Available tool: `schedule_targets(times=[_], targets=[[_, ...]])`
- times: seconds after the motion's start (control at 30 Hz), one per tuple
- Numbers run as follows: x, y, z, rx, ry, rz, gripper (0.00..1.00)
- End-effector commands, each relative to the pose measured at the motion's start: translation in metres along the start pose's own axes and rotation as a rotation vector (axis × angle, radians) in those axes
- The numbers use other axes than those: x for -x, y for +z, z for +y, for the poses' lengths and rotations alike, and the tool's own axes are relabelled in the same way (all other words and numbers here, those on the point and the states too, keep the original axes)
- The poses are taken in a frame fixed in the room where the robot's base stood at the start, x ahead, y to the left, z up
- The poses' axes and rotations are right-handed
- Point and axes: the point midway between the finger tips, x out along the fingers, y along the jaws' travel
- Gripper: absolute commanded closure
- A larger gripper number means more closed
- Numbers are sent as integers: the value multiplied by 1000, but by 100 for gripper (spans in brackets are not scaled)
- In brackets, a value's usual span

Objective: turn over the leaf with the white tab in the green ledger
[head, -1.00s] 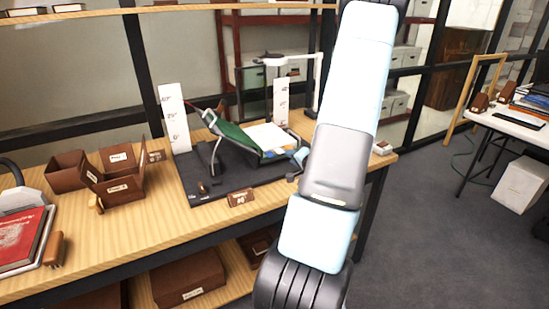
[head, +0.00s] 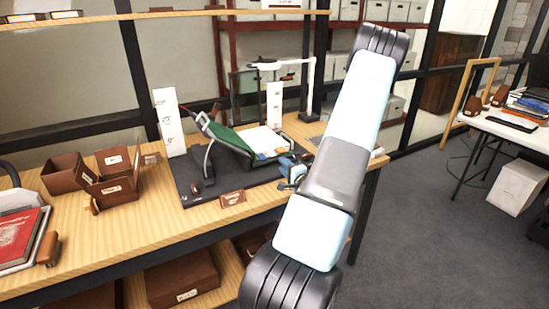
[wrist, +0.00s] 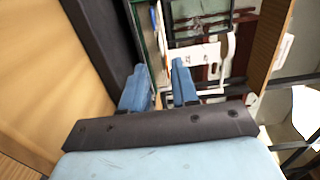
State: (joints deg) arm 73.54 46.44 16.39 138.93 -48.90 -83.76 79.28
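The green ledger (head: 228,141) lies open and tilted in a dark cradle on the bench, with white pages (head: 262,139) on its right side. I cannot make out the white tab or separate leaves. My gripper (head: 294,170) is at the ledger's lower right, beside its edge; contact cannot be judged. A green strip, probably the ledger's edge (wrist: 147,38), runs just beyond the left finger.
A black base board (head: 222,187) lies under the cradle. White scale uprights (head: 169,122) and a white lamp-like stand (head: 310,88) rise around it. A small brown label block (head: 232,197) sits in front. Brown boxes (head: 115,180) and a red book (head: 20,238) are at the left.

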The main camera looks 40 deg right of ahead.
Motion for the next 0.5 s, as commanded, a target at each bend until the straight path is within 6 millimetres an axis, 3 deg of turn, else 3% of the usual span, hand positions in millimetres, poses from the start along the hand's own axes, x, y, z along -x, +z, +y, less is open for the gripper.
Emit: schedule_targets(times=[0.3, 0.5], targets=[[-54, -1, 0, 1, -1, 0, 71], [-75, -2, 0, 2, 0, 2, 71]])
